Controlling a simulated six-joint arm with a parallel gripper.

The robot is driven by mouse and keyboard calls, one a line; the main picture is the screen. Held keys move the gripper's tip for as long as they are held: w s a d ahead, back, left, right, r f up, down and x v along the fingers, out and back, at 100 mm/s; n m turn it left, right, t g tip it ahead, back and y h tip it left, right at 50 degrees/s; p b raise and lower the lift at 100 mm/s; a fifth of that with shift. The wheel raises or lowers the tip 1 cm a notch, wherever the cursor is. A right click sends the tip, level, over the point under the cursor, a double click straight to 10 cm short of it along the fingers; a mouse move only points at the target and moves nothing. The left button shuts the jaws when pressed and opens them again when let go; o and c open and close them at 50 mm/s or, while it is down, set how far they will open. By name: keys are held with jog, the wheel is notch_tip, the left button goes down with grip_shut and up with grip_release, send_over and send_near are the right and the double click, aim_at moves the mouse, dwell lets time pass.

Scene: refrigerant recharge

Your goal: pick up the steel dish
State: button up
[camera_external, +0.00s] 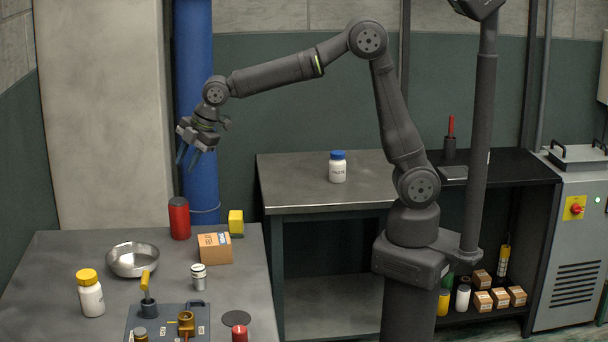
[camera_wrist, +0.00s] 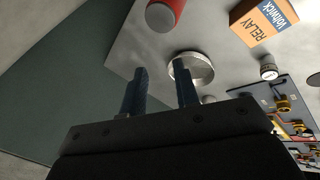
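The steel dish (camera_external: 133,261) is a shallow round bowl, upright on the grey table at the lower left, and it looks empty. It also shows in the wrist view (camera_wrist: 198,68), just beyond my fingers, its near edge partly covered by the right finger. My gripper (camera_external: 188,158) is well above the table, up and to the right of the dish in the outside view, and points downward. In the wrist view my gripper (camera_wrist: 161,68) has its two blue fingers spread apart with nothing between them.
Near the dish stand a red canister (camera_external: 179,218), a cardboard box (camera_external: 215,248), a yellow block (camera_external: 236,223), a small silver-white jar (camera_external: 198,277) and a yellow-capped bottle (camera_external: 90,294). A valve panel (camera_external: 170,329) lies in front. A blue column (camera_external: 197,100) rises behind the table.

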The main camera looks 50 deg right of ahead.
jog(key=s+a+f+n+g+h, duration=0.1)
jog(key=s+a+f+n, duration=0.15)
jog(key=s+a, duration=0.4)
jog(key=s+a+f+n, duration=0.1)
jog(key=s+a+n, duration=0.25)
jog(key=a, duration=0.55)
jog(key=x, duration=1.2)
jog(key=shift+s+d, duration=0.15)
jog(key=shift+d, duration=0.1)
jog(key=shift+x, duration=2.65)
jog(key=shift+d, duration=0.15)
grip_shut()
